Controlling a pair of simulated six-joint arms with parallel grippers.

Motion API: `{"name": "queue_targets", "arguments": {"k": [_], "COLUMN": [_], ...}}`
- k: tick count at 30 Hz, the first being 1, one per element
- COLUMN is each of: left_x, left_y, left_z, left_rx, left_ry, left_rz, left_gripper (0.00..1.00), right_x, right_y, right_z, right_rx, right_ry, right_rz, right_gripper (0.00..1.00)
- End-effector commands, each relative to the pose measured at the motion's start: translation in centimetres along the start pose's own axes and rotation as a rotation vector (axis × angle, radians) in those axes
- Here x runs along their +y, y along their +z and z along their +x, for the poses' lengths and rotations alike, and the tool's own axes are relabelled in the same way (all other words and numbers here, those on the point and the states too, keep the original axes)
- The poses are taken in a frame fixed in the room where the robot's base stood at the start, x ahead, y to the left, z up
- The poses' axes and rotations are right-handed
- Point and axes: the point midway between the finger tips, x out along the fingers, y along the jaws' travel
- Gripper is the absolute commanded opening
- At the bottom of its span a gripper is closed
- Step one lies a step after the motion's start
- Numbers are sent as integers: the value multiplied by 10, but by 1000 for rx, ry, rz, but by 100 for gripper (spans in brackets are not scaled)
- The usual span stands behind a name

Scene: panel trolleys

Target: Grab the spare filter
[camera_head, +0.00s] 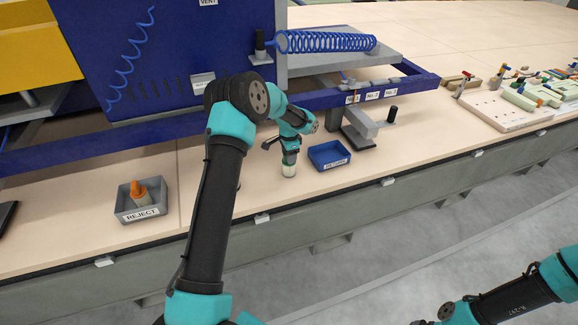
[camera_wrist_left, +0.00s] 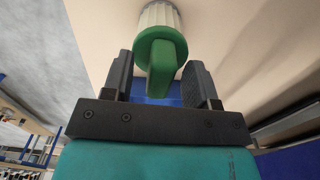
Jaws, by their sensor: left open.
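The filter (camera_head: 288,170) stands upright on the bench, directly beneath my left gripper (camera_head: 291,157); its lower part is pale. In the left wrist view, the filter (camera_wrist_left: 160,15) has a white ribbed body and a green cap with a raised green tab (camera_wrist_left: 161,70). The tab lies between the two black fingers of my left gripper (camera_wrist_left: 161,80). The fingers are open, with a visible gap on each side of the tab. My right gripper is out of the head view; only links of that arm show at the lower right.
A small blue tray (camera_head: 316,148) with a label sits just right of the filter. A grey REJECT tray (camera_head: 124,209) at the left holds an orange-topped filter (camera_head: 139,190). A blue trolley frame (camera_head: 180,126) stands behind. The bench's front edge is close in front.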

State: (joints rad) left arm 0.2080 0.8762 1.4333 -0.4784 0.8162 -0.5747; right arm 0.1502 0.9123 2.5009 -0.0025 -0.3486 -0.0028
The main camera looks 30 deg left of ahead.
Motion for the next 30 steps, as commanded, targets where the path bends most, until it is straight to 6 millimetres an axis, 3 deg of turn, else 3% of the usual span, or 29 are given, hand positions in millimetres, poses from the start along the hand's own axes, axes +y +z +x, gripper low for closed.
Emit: {"name": "queue_targets", "arguments": {"k": [3,19,30], "left_x": [0,0,0], "left_y": [0,0,0], "left_z": [0,0,0], "left_rx": [0,0,0], "left_ry": [0,0,0], "left_rz": [0,0,0], "left_gripper": [52,2,0], "right_x": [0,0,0], "right_y": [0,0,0], "right_z": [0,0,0], "right_rx": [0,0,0], "right_ry": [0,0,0], "right_rz": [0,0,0], "right_gripper": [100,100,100]}}
